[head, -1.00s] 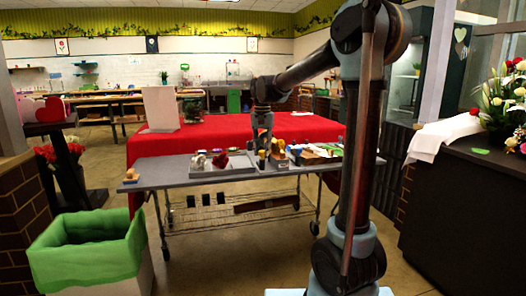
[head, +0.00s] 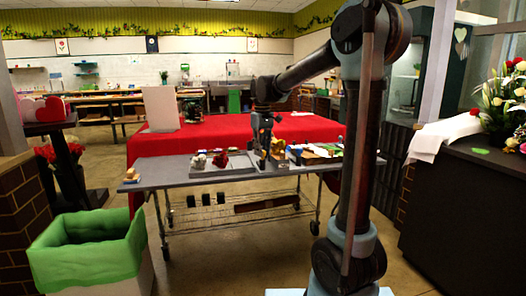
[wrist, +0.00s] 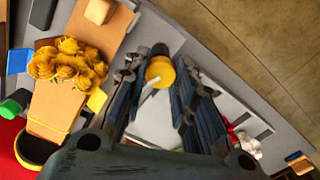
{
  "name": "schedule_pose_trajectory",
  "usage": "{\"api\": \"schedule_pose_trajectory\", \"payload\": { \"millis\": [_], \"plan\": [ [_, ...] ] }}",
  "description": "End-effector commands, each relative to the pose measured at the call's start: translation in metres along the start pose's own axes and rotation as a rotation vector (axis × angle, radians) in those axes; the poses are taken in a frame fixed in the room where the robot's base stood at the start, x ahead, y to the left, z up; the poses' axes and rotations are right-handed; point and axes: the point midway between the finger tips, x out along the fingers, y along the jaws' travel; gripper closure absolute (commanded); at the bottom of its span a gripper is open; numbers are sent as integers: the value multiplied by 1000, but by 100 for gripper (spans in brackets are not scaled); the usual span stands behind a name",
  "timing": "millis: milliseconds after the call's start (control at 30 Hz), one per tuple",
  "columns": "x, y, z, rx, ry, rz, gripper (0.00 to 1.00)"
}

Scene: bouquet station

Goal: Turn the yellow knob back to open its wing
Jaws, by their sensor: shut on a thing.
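The yellow knob (wrist: 160,72) shows in the wrist view, between my fingertips, with a white pointer-like strip beside it and a dark cylindrical part at its far end. My gripper (wrist: 160,80) is shut on the knob, one finger on each side. In the head view my gripper (head: 262,143) reaches down to the grey table; I cannot make out the knob there. I cannot tell for sure which panel is its wing; a light grey plate lies under and beside the fingers.
Yellow roses (wrist: 68,62) lie on an orange-brown wrap left of the gripper in the wrist view. A red and white item (wrist: 245,140) lies to the right. The grey table (head: 165,174) stands before a red-covered table (head: 220,128). A green-lined bin (head: 85,262) is at front left.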

Motion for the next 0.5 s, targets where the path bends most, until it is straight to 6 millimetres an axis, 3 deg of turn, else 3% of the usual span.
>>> {"api": "schedule_pose_trajectory", "payload": {
  "millis": [500],
  "plan": [
    [0, 3, -1, -336, 0, 5, 99]
  ]
}}
